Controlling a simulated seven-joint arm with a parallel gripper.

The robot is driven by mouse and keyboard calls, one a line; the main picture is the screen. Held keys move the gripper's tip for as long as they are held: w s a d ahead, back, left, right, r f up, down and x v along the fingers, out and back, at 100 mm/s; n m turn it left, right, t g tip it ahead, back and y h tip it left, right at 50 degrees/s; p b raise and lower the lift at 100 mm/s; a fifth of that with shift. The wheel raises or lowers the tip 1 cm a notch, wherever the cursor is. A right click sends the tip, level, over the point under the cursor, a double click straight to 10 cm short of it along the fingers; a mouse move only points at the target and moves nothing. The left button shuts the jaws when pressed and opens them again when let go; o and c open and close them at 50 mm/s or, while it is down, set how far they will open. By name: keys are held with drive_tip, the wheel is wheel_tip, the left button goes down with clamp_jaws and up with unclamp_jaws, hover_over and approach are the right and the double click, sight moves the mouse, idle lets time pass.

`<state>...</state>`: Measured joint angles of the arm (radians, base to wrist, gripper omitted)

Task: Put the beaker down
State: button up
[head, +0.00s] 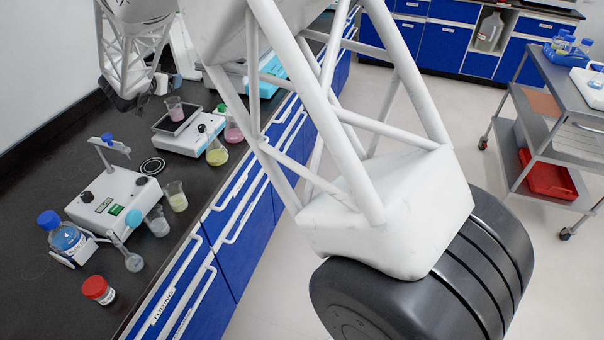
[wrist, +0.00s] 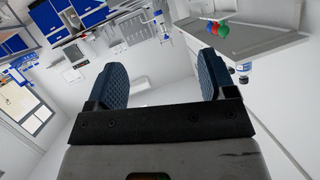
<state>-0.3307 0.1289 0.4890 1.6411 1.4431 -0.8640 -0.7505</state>
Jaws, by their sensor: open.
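My gripper (wrist: 163,80) is open in the wrist view. Its two blue pads stand apart with nothing between them. In the head view its dark end shows at the upper left above the bench, and its fingers are hard to make out. A beaker with pink liquid (head: 175,109) stands upright on the plate of a balance (head: 185,131), below and right of my gripper and apart from it. Two more beakers, one with pale yellow liquid (head: 176,196) and one greyish (head: 157,221), stand nearer on the bench. I cannot tell which beaker is meant.
The black bench (head: 40,135) also holds a hotplate stirrer (head: 107,198), a yellow-green flask (head: 216,152), a pink flask (head: 233,131), a blue-capped bottle (head: 66,236) and a red-lidded jar (head: 98,290). A grey cart (head: 570,85) stands right. The bench's left part is clear.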

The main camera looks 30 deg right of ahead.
drive_tip(key=s+d+r+n+y, duration=0.25)
drive_tip(key=s+r+y, duration=0.3)
drive_tip(key=s, duration=0.35)
drive_tip(key=s+d+r+n+y, duration=0.2)
drive_tip(key=s+r+n+y, duration=0.2)
drive_tip(key=s+r, duration=0.4)
drive_tip(key=s+d+f+g, duration=0.2)
drive_tip(key=s+d+g, duration=0.1)
drive_tip(key=s, duration=1.1)
drive_tip(key=s+d+f+n+g+h, duration=0.1)
drive_tip(key=s+d+f+g, duration=0.2)
drive_tip(key=s, duration=1.1)
drive_tip(key=s+d+f+n+g+h, duration=0.1)
drive_tip(key=s+d+f+g, duration=0.2)
drive_tip(key=s, duration=1.1)
drive_tip(key=d, duration=0.3)
drive_tip(key=shift+f, duration=0.15)
drive_tip(key=shift+d+n, duration=0.1)
drive_tip(key=shift+n, duration=0.15)
